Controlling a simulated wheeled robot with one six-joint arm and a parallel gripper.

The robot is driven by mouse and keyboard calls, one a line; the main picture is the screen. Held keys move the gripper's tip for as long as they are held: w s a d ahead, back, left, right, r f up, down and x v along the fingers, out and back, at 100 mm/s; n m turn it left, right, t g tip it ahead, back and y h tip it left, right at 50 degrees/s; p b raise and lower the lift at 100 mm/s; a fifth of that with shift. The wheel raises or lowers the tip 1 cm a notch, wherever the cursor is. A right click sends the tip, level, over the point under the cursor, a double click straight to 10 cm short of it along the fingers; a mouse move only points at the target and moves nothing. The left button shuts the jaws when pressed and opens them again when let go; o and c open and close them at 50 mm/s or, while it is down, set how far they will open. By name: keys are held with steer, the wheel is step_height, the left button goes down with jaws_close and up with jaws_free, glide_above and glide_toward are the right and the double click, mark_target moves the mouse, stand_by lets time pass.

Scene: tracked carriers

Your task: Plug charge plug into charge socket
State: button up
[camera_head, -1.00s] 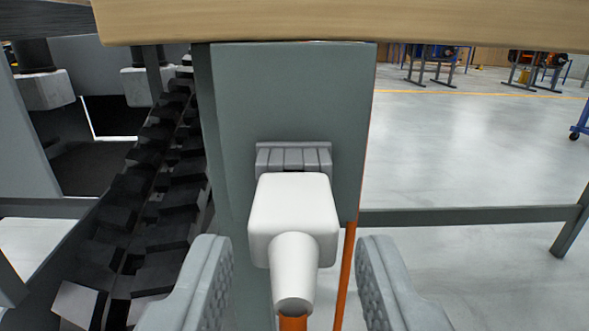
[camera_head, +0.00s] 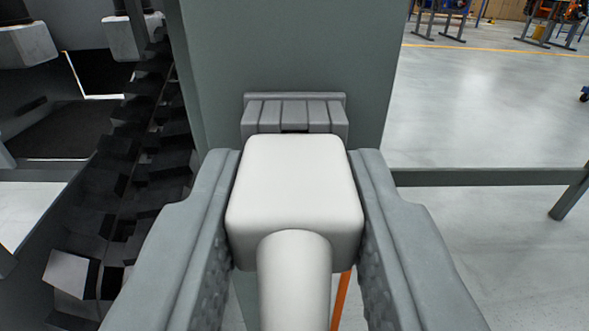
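The white charge plug (camera_head: 294,185) fills the middle of the view, its round cable end (camera_head: 294,285) towards me. Its front is right against a grey ribbed block (camera_head: 294,113) on a grey-green post (camera_head: 290,50). A small dark slot shows where they meet; how the plug's front sits there is hidden. My gripper (camera_head: 294,155) has one finger along each side of the plug. The fingers lie close on both sides with no gap visible, so it appears shut on the plug. Whether the ribbed block is the charge socket or a holder cannot be told.
A black tracked belt (camera_head: 140,180) runs along the left, beside grey machine parts (camera_head: 25,45). A grey rail (camera_head: 490,177) crosses at the right. An orange strip (camera_head: 341,297) shows below the plug. Open floor (camera_head: 480,110) lies to the right.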

steer(key=shift+s, duration=0.45)
steer(key=shift+s, duration=0.35)
steer(key=shift+s, duration=0.35)
steer(key=shift+s, duration=0.25)
steer(key=shift+s, duration=1.75)
